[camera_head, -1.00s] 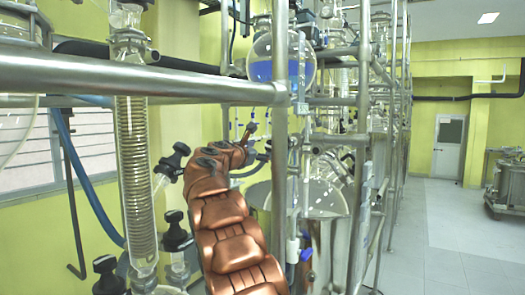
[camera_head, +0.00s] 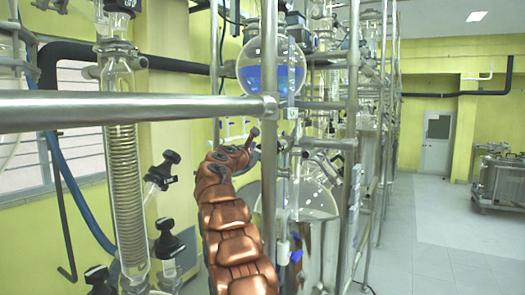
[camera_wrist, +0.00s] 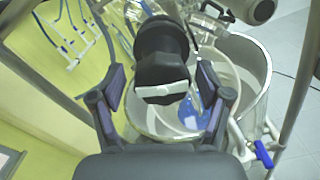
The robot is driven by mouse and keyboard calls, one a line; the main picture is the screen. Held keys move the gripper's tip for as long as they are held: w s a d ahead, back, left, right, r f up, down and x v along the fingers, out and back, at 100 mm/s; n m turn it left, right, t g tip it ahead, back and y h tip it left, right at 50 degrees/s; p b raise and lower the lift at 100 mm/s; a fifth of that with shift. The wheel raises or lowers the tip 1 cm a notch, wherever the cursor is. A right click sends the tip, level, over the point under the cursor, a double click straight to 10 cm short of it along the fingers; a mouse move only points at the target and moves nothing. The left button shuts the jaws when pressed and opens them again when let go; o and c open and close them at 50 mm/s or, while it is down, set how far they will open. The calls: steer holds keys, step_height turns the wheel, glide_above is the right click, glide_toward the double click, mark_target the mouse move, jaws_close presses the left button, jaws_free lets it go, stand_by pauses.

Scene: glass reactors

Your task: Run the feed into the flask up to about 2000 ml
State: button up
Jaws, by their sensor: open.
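A round glass flask (camera_head: 272,68) holds blue liquid to about mid-height in the head view. A lower glass vessel (camera_head: 315,195) sits in a metal pot, partly behind the frame posts. In the wrist view, a black valve knob (camera_wrist: 163,50) with a white bar stands between the fingers of my gripper (camera_wrist: 162,78). The fingers are open, one on each side, with gaps visible beside the knob. A glass vessel with a blue patch (camera_wrist: 190,112) shows below the knob. I cannot read any volume marks.
A steel rail (camera_head: 130,110) crosses in front at the left. A coiled glass condenser (camera_head: 125,190) and black-capped valves (camera_head: 160,172) stand left of my arm. A blue-handled tap (camera_wrist: 263,153) is at the lower right of the wrist view.

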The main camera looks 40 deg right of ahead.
steer(key=c, duration=1.1)
steer(key=shift+c, duration=0.3)
steer(key=shift+d, duration=0.1)
steer(key=shift+m, duration=0.3)
steer(key=m, duration=0.1)
steer(key=m+b, duration=0.1)
steer(key=m, duration=0.2)
steer(key=shift+w+f+b, duration=0.15)
steer(key=shift+f+b, duration=0.1)
steer(key=shift+b, duration=0.05)
steer(key=m, duration=0.4)
steer(key=shift+w+r+m+b, duration=0.1)
steer(key=shift+r+m+b, duration=0.05)
steer(key=shift+m+b, duration=0.25)
steer(key=shift+a+m, duration=0.2)
steer(key=shift+m, duration=0.6)
